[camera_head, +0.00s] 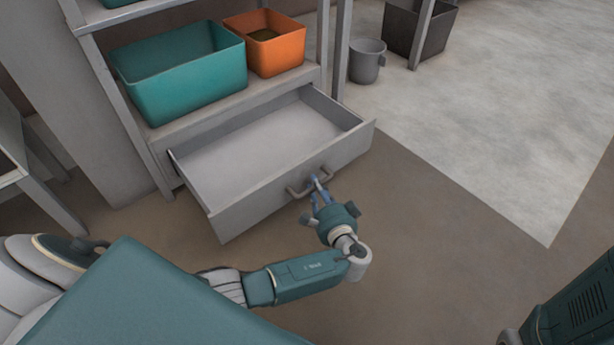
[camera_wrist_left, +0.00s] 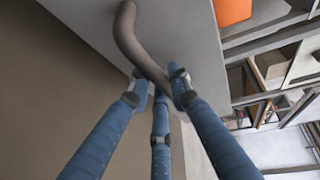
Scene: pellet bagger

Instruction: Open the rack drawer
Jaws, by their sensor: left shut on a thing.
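The rack drawer (camera_head: 270,150) is pulled well out of the rack. It is grey and its inside looks empty. Its handle (camera_head: 297,190) is a grey bar on the front face. My left gripper (camera_head: 317,185) is at the right part of this handle, with its blue fingers shut on it. In the left wrist view the curved handle (camera_wrist_left: 128,35) runs down to the fingertips of my left gripper (camera_wrist_left: 160,90), which close around its end. The drawer front (camera_wrist_left: 185,35) lies behind the handle there. My right gripper is not in view.
A teal bin (camera_head: 180,75) and an orange bin (camera_head: 270,45) stand on the rack shelf above the drawer. A grey bucket (camera_head: 367,62) and a dark bin (camera_head: 415,30) are on the floor beyond the rack. The floor right of the drawer is clear.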

